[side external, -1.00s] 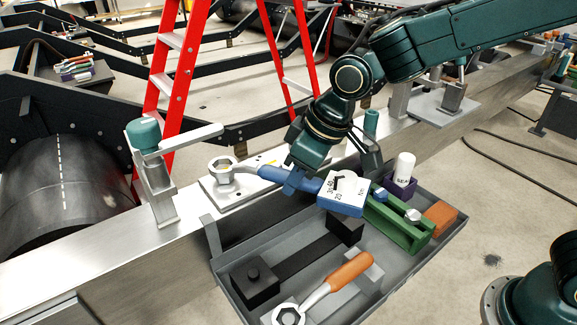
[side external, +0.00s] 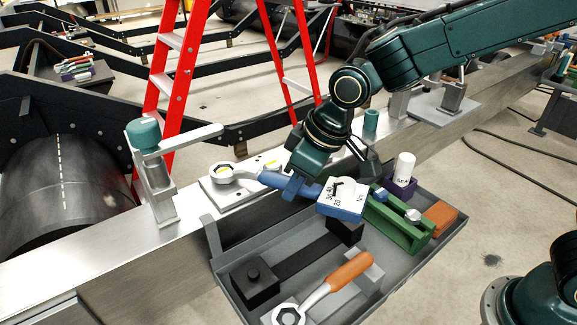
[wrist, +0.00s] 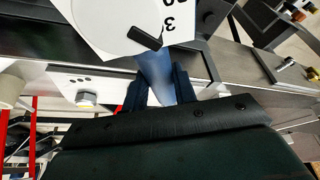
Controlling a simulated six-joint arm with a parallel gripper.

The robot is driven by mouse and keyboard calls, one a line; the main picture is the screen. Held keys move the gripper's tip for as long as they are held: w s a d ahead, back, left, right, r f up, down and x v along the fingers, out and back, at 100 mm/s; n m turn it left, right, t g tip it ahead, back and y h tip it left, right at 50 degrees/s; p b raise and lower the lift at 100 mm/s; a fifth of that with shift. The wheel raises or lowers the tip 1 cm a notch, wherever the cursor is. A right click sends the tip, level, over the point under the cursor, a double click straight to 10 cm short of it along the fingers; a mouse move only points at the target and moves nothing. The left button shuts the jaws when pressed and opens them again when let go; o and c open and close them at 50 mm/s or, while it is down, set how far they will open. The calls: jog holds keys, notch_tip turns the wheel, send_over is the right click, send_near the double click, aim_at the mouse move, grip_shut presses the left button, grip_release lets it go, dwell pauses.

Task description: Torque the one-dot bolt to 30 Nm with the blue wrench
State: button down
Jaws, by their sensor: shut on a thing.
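The blue wrench (side external: 270,179) is in my gripper (side external: 298,186), which is shut on its blue handle. I cannot tell whether the ring sits around a bolt. The wrench's white dial (side external: 344,192) faces up on the right; the exact reading is unclear. In the wrist view, my gripper (wrist: 160,90) grips the blue handle (wrist: 153,70) below the dial (wrist: 120,22). A bolt (wrist: 86,99) and several dark dots show on the plate there.
A grey tray (side external: 222,268) at the beam's front holds an orange-handled wrench (side external: 345,272), black blocks (side external: 254,282), a green holder (side external: 397,222) and an orange block (side external: 440,217). A metal post with a teal cap (side external: 143,133) stands left of the plate. A red ladder (side external: 180,60) is behind.

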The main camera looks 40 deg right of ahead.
jog(key=shift+f, duration=0.25)
jog(key=shift+s+a+m+h, duration=0.15)
jog(key=shift+s+a+m, duration=0.1)
jog(key=shift+a+m, duration=0.3)
jog(key=shift+s+a+m+h, duration=0.25)
jog(key=shift+a+m, duration=0.2)
jog(key=shift+a, duration=0.25)
jog(key=shift+s+a+m+h, duration=0.1)
jog(key=shift+s+a+m, duration=0.15)
jog(key=shift+a+m, duration=0.3)
dwell(1.7)
jog(key=shift+s+a+m+t+h, duration=0.15)
jog(key=shift+a+m+h, duration=0.15)
jog(key=shift+a+m, duration=0.65)
jog(key=shift+s+a+m+t+h, duration=0.15)
jog(key=shift+a+m+h, duration=0.15)
jog(key=shift+a+m, duration=0.6)
dwell(2.0)
jog(key=shift+w+n, duration=0.1)
jog(key=shift+n, duration=0.4)
